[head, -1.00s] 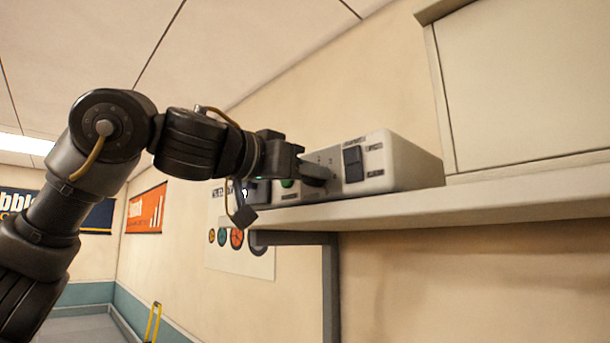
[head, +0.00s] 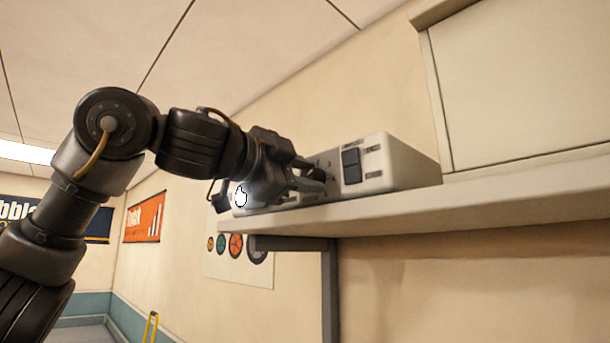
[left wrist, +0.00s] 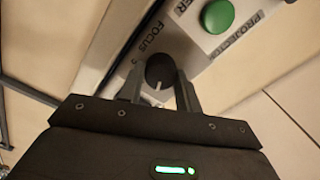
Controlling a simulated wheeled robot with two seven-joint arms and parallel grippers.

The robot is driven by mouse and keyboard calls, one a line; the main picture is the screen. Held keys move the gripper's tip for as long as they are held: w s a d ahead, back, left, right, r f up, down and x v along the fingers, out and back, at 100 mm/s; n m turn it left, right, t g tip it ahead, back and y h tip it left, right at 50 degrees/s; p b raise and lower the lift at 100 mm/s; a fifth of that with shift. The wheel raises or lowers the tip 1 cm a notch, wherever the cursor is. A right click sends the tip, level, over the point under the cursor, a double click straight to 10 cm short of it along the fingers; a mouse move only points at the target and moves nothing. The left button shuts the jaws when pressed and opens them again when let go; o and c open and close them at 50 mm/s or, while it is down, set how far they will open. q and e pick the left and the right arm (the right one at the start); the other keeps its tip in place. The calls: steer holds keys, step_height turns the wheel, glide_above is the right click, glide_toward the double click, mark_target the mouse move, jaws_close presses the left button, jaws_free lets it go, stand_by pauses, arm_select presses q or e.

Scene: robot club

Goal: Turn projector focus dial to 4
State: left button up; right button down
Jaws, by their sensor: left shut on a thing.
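The projector's white casing (head: 400,165) stands on a high shelf in the head view. Its front also shows in the left wrist view (left wrist: 232,48), with the printed words FOCUS and PROJECTOR and a green round button (left wrist: 217,15). The round black focus dial (left wrist: 160,70) has a white pointer line on its near side. My left gripper (head: 316,180) is at the projector's front, with its wrist rolled. In the left wrist view its two fingers (left wrist: 160,84) are shut on the dial, one on each side. The scale numbers are mostly hidden or too small to read. My right gripper is not in view.
The shelf (head: 450,205) runs along the wall below the projector, with a dark bracket (head: 330,290) under it. A pale panel (head: 530,90) is on the wall above right. A dark rocker-like switch (head: 351,166) is on the projector's front. Open air lies below the shelf.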

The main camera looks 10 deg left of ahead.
arm_select(q)
steer(key=m, duration=0.4)
steer(key=shift+f, duration=0.1)
steer(key=shift+f+m+p, duration=0.1)
steer(key=shift+m+p, duration=0.3)
steer(key=shift+m, duration=1.2)
steer(key=o, duration=1)
steer(key=shift+c, duration=0.2)
steer(key=shift+s, duration=0.1)
